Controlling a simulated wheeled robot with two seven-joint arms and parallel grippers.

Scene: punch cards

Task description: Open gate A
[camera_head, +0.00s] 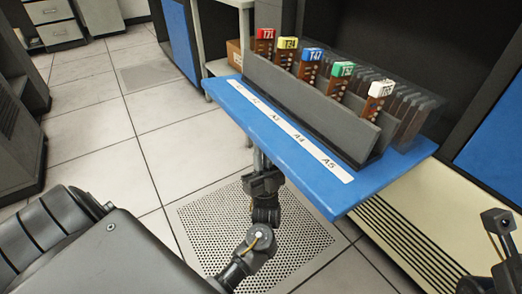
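A long grey upright bar (310,110) stands on a blue shelf (345,200), in front of a row of brown punch cards (336,86). The cards have red, yellow, blue, green and white tabs. A white label strip on the shelf reads A3, A4 and A5 at its near end. No part marked gate A is readable, so I cannot tell if the grey bar is it.
Clear thin plates (405,110) stand behind the cards. A dark cabinet with a blue panel (492,150) is on the right. A cardboard box (235,53) sits on a stand behind the shelf. The tiled floor at left (100,125) is clear.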

